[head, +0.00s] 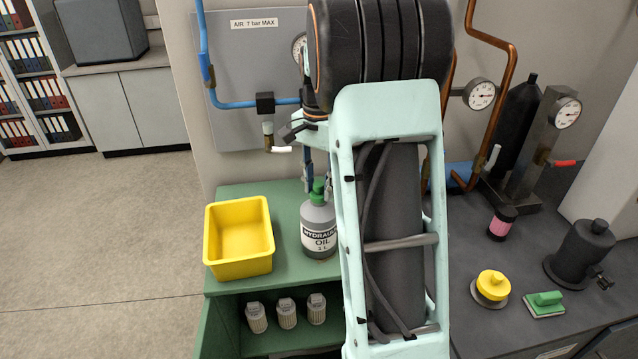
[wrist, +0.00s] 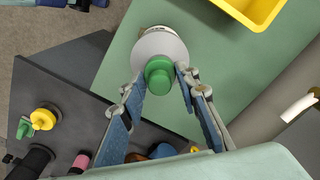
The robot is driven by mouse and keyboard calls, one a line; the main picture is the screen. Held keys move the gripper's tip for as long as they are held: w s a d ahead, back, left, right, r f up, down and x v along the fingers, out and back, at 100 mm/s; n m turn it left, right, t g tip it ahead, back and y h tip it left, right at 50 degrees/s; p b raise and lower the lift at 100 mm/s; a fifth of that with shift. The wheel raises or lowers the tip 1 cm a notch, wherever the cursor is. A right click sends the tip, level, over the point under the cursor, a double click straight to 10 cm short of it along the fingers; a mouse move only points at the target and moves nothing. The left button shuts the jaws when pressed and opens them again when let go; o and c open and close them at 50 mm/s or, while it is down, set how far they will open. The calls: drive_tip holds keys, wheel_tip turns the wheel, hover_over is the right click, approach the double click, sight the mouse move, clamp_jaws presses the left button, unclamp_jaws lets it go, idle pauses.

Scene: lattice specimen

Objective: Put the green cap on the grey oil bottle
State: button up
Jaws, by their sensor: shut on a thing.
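The grey oil bottle (head: 319,238) stands upright on the green bench top, its label reading HYDRAULIC OIL. The green cap (head: 318,190) is at the top of the bottle, between the fingertips of my gripper (head: 317,183). In the wrist view my gripper (wrist: 161,73) is shut on the cap (wrist: 159,70), one blue finger on each side. There the cap overlaps the lower part of the bottle's round shoulder (wrist: 158,45). The bottle's neck is hidden, and I cannot tell whether the cap is seated on it or just above it.
A yellow bin (head: 240,268) stands left of the bottle, close by. Several white canisters (head: 287,313) sit on the shelf below. A blue pipe and a valve (head: 267,127) are on the wall behind. The dark counter on the right holds a yellow-topped disc (head: 492,287) and a green block (head: 544,304).

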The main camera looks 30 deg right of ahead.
sight(319, 183)
drive_tip(key=shift+s+f, duration=0.15)
drive_tip(key=shift+f, duration=0.05)
drive_tip(key=o, duration=1.2)
drive_tip(key=shift+c, duration=0.2)
drive_tip(key=shift+o, duration=0.6)
drive_tip(key=o, duration=0.3)
drive_tip(key=shift+o, duration=0.2)
drive_tip(key=shift+r, duration=0.25)
drive_tip(key=shift+r+p, duration=2)
drive_tip(key=shift+r, duration=0.4)
